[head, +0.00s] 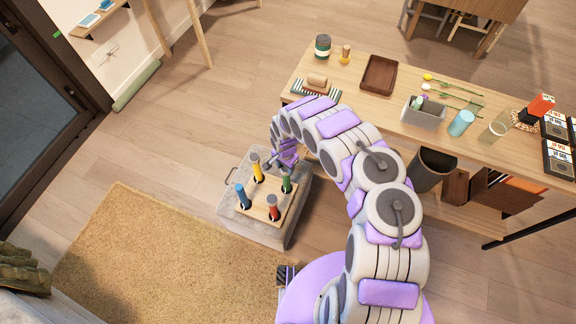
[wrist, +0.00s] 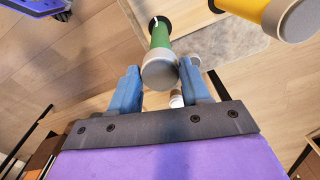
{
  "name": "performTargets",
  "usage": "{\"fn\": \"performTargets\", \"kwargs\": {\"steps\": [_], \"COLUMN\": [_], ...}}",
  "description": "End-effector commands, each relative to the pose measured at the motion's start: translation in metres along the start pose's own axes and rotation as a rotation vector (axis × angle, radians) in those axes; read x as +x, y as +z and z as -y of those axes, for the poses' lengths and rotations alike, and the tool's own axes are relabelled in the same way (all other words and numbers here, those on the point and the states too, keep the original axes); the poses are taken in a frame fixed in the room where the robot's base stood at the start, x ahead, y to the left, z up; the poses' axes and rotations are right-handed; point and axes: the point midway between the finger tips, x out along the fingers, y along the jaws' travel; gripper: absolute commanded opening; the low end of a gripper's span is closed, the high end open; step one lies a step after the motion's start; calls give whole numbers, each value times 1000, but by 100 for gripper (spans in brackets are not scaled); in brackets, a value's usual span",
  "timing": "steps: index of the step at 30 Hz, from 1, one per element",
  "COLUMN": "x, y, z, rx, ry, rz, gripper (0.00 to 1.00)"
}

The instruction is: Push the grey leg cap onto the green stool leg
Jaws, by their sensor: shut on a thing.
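The green stool leg (head: 287,185) stands upright on a wooden stool seat (head: 258,207) on top of a grey box. It also shows in the wrist view (wrist: 160,38), leading to the grey leg cap (wrist: 160,72). My gripper (head: 286,160) is at the top of the green leg. In the wrist view its blue fingers (wrist: 158,70) are on either side of the cap and shut on it. The cap lines up with the leg's end; how deep it sits cannot be told. The fingers and arm hide the cap in the head view.
Yellow (head: 257,170), blue (head: 243,197) and red (head: 272,207) legs stand close to the green one. The yellow leg bears a grey cap (wrist: 297,18). A wooden table (head: 440,130) with a tray (head: 379,75) and cups is behind. A shag rug (head: 150,255) lies at left.

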Motion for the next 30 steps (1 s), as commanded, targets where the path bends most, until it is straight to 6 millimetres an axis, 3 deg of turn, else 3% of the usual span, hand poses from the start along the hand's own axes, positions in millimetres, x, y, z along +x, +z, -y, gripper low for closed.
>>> {"fn": "performTargets", "kwargs": {"steps": [1,2,11,22,30], "x": [1,1,0,-9,-59], "y": [0,0,0,0,-1], "z": [0,0,0,0,0], "rx": [0,0,0,0,-1], "ry": [0,0,0,1,0], "rz": [0,0,0,-1,-3], "gripper": [19,49,76,76,76]}}
